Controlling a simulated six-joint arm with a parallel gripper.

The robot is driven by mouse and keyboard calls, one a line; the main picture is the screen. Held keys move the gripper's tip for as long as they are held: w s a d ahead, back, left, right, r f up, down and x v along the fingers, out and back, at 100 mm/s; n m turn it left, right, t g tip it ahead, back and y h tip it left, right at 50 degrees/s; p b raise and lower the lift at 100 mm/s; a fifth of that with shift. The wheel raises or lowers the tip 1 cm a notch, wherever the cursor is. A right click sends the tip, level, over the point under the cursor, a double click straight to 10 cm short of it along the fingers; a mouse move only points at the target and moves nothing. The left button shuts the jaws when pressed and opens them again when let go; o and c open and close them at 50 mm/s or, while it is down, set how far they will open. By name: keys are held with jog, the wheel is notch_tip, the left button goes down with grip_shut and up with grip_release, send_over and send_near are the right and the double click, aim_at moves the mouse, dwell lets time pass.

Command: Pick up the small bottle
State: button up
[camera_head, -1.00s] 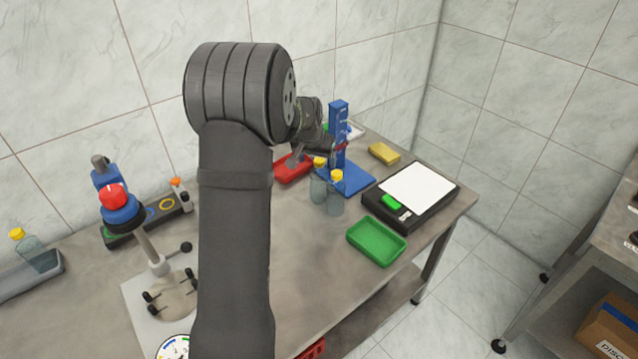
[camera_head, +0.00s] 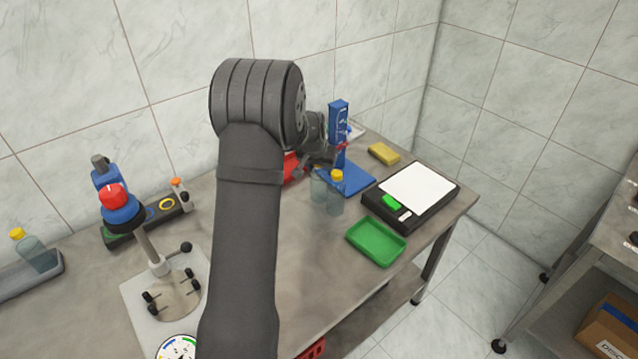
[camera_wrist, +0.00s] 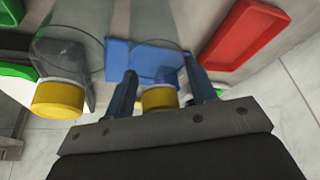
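Two clear bottles with yellow caps stand side by side on the table: a left bottle (camera_head: 319,191) and a right bottle (camera_head: 336,204). My gripper (camera_head: 318,167) is at the top of the left bottle and hides its cap in the head view. In the wrist view my gripper (camera_wrist: 160,92) is open, with one finger on each side of a yellow cap (camera_wrist: 158,98); the fingers look apart from it. The other bottle's yellow cap (camera_wrist: 58,98) is outside the fingers, at the left. I cannot tell which bottle is the small one.
A blue stand (camera_head: 339,135) is close behind the bottles, with a red tray (camera_head: 291,168) to the left. A black scale (camera_head: 411,195), a green tray (camera_head: 377,253) and a yellow block (camera_head: 384,153) lie to the right. Another yellow-capped bottle (camera_head: 36,254) is at far left.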

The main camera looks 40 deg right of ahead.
jog(key=c, duration=0.7)
jog(key=shift+r, duration=0.1)
